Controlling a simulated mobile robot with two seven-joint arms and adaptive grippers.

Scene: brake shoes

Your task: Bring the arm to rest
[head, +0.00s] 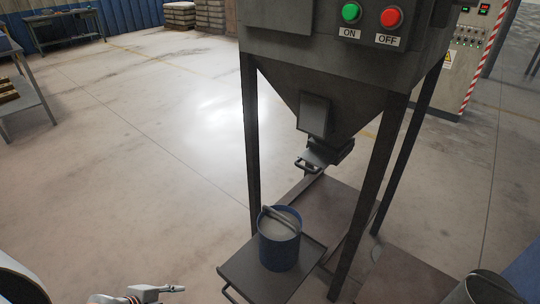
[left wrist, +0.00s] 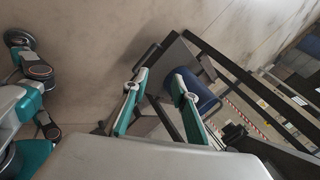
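My left gripper (head: 160,292) shows at the bottom left edge of the head view, left of the small table and clear of it. In the left wrist view its two teal-and-grey fingers (left wrist: 160,86) are spread apart with nothing held between them. A blue bucket (head: 279,249) with grey contents and a handle across its top stands upright on the dark small table (head: 240,268). The bucket (left wrist: 204,96) also shows beyond the fingers in the left wrist view. My right gripper is not in view.
A grey hopper machine (head: 330,72) on dark legs stands behind the bucket, with a green ON button (head: 351,12), a red OFF button (head: 391,17) and a spout (head: 315,116). A control cabinet (head: 466,60) is at the back right. The floor left of the machine is clear.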

